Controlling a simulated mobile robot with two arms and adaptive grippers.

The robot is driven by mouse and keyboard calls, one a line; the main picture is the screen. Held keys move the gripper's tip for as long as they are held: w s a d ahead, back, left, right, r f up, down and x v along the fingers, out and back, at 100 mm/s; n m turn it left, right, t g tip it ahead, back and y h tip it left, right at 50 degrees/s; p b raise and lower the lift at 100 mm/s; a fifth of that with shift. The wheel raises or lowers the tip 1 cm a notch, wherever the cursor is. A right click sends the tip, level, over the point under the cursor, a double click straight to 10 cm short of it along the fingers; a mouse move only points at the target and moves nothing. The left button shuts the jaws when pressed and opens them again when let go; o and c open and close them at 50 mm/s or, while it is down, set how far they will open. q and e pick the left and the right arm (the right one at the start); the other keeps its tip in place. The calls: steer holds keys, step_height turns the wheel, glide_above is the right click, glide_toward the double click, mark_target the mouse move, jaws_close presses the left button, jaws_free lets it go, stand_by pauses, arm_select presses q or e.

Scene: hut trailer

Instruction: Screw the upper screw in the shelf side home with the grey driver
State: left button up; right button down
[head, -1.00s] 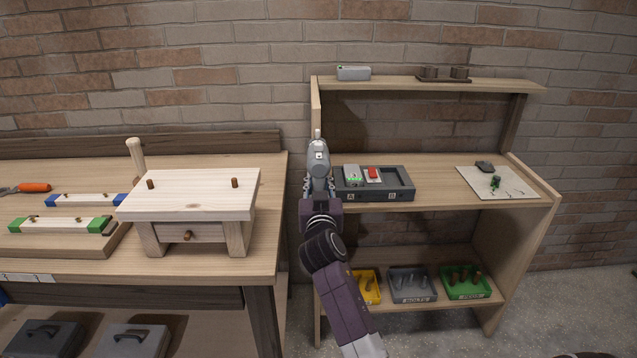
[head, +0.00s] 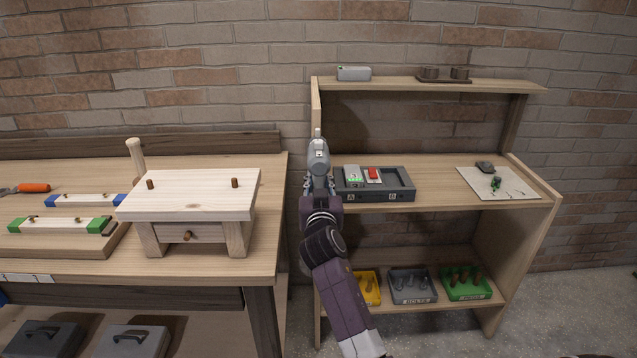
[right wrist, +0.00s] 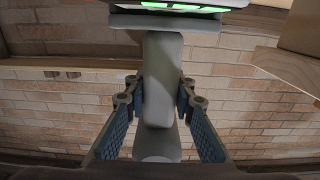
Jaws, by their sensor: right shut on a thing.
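The grey driver (head: 318,157) is in my right gripper (head: 319,185), at the left side panel of the shelf (head: 316,100), about level with the middle board. In the right wrist view the fingers of my right gripper (right wrist: 160,98) stand on both sides of the driver's pale handle (right wrist: 162,75). A base with green lights (right wrist: 180,6) shows at the top edge there. The upper screw is not visible; the driver and my arm cover that part of the shelf side, so I cannot tell whether the tip touches it. My left gripper is out of view.
Bins stand on the lower board (head: 440,303). The workbench (head: 270,215) with a wooden stool (head: 190,190) is at the left, across a narrow gap.

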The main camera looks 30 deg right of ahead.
steer(key=shift+w+d+r, duration=0.35)
steer(key=shift+w+r, duration=0.05)
steer(key=shift+w, duration=0.1)
stand_by(1.0)
steer(key=shift+w+f, duration=0.1)
stand_by(0.3)
steer(key=shift+v, duration=1.55)
steer(key=s+d+p, duration=0.4)
steer(key=s, duration=0.3)
